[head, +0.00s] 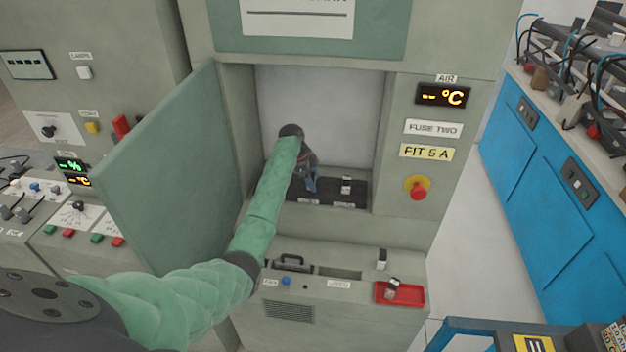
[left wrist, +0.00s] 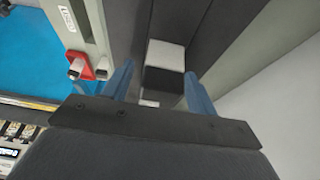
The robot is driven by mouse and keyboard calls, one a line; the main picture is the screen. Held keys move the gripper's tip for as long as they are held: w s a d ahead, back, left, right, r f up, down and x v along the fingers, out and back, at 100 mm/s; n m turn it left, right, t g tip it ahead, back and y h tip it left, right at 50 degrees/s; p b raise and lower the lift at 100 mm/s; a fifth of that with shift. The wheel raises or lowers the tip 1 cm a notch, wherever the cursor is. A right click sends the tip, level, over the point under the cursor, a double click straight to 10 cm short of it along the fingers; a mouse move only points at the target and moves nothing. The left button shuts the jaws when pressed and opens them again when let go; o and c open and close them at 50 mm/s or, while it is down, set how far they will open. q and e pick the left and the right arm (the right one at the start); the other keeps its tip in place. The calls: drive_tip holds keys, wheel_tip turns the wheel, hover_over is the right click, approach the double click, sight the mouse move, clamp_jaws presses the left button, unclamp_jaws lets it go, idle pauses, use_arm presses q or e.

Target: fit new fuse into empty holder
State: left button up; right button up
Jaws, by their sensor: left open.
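My left gripper (head: 309,180) reaches into the open cabinet bay, just above the black fuse panel (head: 359,194). Its blue fingers are apart and nothing is held between them. A small white-topped black block (head: 346,187) stands on the right part of the panel, to the right of the fingers. In the left wrist view this block (left wrist: 165,58) shows ahead between the two fingers (left wrist: 157,80), touching neither as far as I see. I cannot tell whether it is a fuse or a holder. The arm hides the panel's left part. My right gripper is out of view.
The open green door (head: 165,165) stands left of the bay. On the ledge below are a black handle (head: 293,262), a small upright black-and-white piece (head: 382,258) and a red tray (head: 411,296) with a small item in it. A sign reads FIT 5 A (head: 426,152).

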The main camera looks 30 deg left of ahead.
use_arm(q)
drive_tip(key=shift+r, duration=0.15)
drive_tip(key=shift+a+r+b, duration=0.1)
drive_tip(key=shift+a+b, duration=0.05)
drive_tip(key=shift+b, duration=0.15)
drive_tip(key=b+v, duration=0.3)
drive_tip(key=v, duration=0.2)
drive_tip(key=shift+a+r+b, duration=0.15)
drive_tip(key=shift+b, duration=0.15)
drive_tip(key=b+v, duration=0.2)
drive_tip(key=v, duration=0.4)
drive_tip(key=shift+r+b, duration=0.15)
drive_tip(key=shift+b, duration=0.15)
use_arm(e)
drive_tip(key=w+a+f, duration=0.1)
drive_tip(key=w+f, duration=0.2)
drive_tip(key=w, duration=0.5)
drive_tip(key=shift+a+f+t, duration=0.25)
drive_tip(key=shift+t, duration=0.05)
